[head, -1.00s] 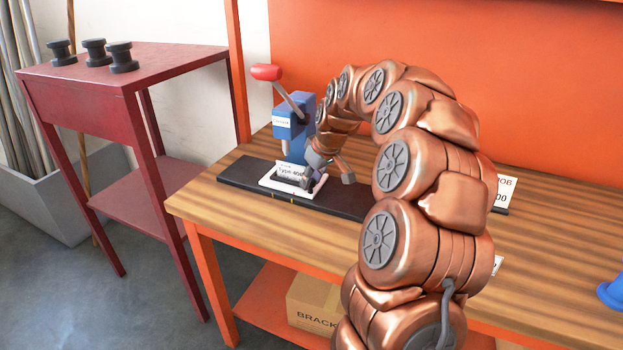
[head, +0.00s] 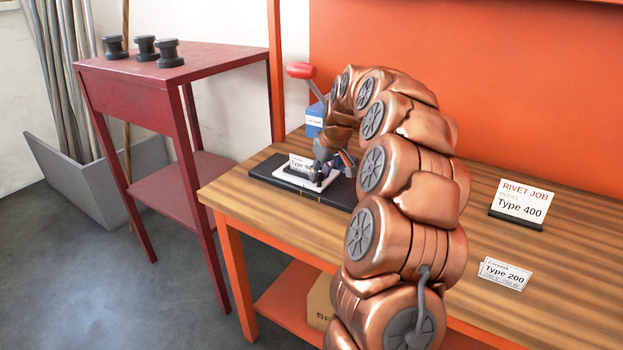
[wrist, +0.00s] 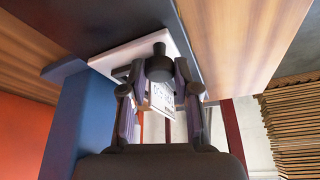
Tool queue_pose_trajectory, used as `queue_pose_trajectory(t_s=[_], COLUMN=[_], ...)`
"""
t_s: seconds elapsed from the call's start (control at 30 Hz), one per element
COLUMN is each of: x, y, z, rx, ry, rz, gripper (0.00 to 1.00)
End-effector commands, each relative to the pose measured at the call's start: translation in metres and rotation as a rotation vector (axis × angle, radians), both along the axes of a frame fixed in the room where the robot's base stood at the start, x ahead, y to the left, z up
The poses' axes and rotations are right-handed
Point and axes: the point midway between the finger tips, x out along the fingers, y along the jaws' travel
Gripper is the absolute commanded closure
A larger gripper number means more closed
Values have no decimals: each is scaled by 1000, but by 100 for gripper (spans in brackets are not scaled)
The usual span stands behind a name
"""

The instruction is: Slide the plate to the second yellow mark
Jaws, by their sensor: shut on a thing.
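The white plate (head: 290,181) lies on the long black base (head: 266,173) of the blue press, toward its left end. A "Type 400" card (head: 301,164) stands on the plate. In the wrist view the plate (wrist: 118,58) shows beneath the fingers, with a dark round knob (wrist: 160,66) on it. My gripper (wrist: 160,76) is shut on the knob; it also shows at the plate's right part in the head view (head: 322,175).
The blue press (head: 314,118) with its red-knobbed lever (head: 301,70) stands behind the plate, partly hidden by my arm. A "Rivet Job Type 400" sign (head: 522,200) and a "Type 200" card (head: 505,273) stand on the wooden bench (head: 460,215). A red side table (head: 150,68) is at left.

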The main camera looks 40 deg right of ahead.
Motion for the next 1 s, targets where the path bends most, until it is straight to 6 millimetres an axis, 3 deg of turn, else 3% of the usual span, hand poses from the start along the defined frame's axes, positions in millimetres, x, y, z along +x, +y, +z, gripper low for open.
queue_pose_trajectory(t_s=[0.27,0.3,0.5,0.8,1.0], x=[3,4,3,1,-5], y=[2,3,1,0,1], z=[1,1,1,2,20], rx=[3,4,2,2,0], ry=[-6,-6,-5,-4,-7], rz=[0,1,0,-1,0], gripper=[100,65,46,46,46])
